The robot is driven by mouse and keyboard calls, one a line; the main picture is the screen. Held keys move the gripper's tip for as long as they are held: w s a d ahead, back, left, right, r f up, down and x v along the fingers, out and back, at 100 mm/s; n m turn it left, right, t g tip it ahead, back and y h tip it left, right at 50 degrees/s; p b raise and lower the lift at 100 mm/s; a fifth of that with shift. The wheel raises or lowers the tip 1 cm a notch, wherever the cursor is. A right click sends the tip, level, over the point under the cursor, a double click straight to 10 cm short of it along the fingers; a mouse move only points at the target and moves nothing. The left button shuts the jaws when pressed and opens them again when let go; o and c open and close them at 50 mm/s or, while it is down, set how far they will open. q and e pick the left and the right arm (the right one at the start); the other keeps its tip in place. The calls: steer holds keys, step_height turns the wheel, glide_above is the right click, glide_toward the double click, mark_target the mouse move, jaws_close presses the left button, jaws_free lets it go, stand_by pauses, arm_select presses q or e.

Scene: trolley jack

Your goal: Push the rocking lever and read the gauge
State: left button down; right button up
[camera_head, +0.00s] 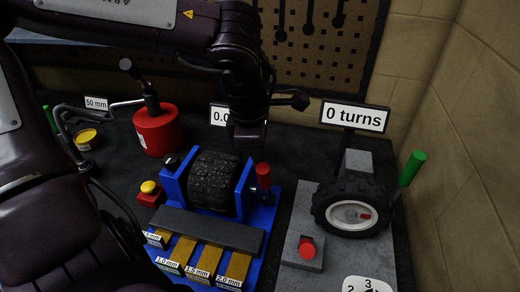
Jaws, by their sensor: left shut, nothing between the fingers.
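A red cylinder (156,130) stands at the back left, with a tilted black lever (137,78) ending in a round knob above it. I cannot tell whether this is the rocking lever. A red-handled lever (263,176) stands at the right side of a blue stand (258,218) that holds a black tyre (213,183). My left gripper (250,137) is shut and empty, pointing down above and behind the tyre. It partly hides a white readout (219,115) showing "0.0", its end covered. Another readout (354,117) shows "0 turns". My right gripper is out of view.
A "50 mm" sign (96,103) stands at the back left. A wheel (351,207), a green handle (411,168) and a red button (306,248) are on the right. Labelled gauge strips (205,260) lie in front. A wall (480,130) bounds the right.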

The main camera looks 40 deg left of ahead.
arm_select(q)
step_height(320, 180, up, 10)
steer(key=s, duration=0.2)
steer(key=shift+d+f+b, duration=0.2)
steer(key=shift+f+b, duration=0.05)
steer(key=shift+b, duration=0.1)
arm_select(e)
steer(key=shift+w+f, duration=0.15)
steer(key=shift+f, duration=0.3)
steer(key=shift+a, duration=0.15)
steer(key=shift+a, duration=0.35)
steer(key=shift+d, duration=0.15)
arm_select(q)
steer(key=shift+f, duration=0.1)
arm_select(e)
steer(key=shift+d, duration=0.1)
